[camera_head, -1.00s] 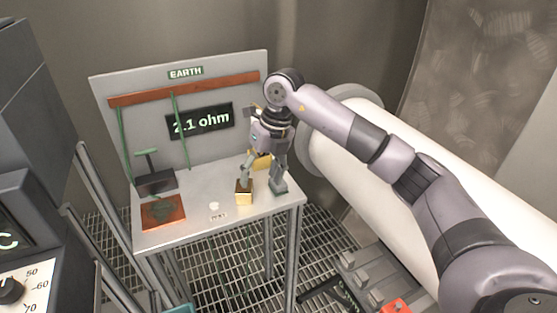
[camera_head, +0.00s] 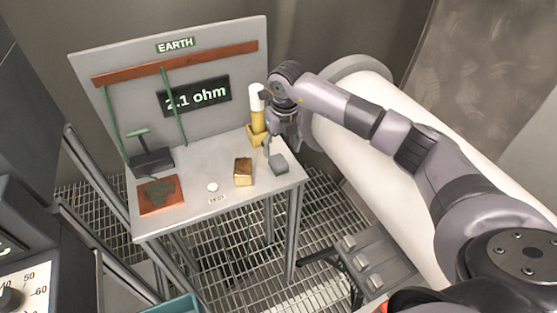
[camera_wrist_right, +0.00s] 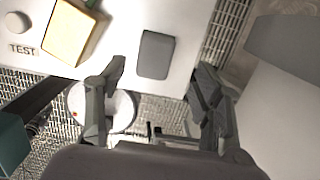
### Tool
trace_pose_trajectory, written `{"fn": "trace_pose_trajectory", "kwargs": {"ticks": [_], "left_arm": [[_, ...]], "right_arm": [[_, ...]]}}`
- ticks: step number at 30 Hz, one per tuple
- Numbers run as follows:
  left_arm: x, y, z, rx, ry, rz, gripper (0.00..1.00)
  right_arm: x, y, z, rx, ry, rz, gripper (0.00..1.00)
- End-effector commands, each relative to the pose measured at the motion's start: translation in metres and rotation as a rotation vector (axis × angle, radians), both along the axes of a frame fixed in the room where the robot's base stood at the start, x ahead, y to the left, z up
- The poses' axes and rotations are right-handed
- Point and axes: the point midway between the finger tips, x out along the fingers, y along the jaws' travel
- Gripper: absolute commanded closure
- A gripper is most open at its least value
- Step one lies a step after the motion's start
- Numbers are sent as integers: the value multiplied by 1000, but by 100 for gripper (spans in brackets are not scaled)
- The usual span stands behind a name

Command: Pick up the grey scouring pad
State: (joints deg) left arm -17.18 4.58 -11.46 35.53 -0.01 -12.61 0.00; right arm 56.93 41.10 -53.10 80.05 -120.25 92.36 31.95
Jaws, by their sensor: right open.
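The grey scouring pad (camera_head: 278,164) lies flat on the metal bench top near its right edge. In the right wrist view the pad (camera_wrist_right: 155,54) is a dark rounded rectangle, ahead of and between my open fingers. My right gripper (camera_head: 283,145) is over the right end of the bench, close to the pad, and partly hides its far side. In the right wrist view my right gripper (camera_wrist_right: 158,85) is open and empty, with its fingertips well apart. My left gripper is in none of the views.
A yellow-brown block (camera_head: 243,172) sits just left of the pad. A white-and-yellow cylinder in a yellow holder (camera_head: 257,122) stands behind. A white button (camera_head: 212,187), a copper plate (camera_head: 160,195) and a black clamp (camera_head: 152,163) are farther left. A large white pipe (camera_head: 400,165) runs along the right.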

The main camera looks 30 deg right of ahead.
Motion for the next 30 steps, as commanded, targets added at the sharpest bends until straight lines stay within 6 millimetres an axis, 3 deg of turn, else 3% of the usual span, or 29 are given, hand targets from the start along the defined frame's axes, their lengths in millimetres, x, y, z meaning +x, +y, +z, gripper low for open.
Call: {"fn": "trace_pose_trajectory", "kwargs": {"ticks": [8,16,24,30], "left_arm": [[0,0,13,0,0,0,100],[0,0,27,0,0,0,100],[0,-1,26,0,-1,0,100],[0,-1,26,0,-1,0,100]], "right_arm": [[0,3,-20,1,4,0,39],[4,6,-57,1,2,-1,39],[5,5,-61,1,-1,0,39],[5,5,-61,1,-1,0,52]]}}
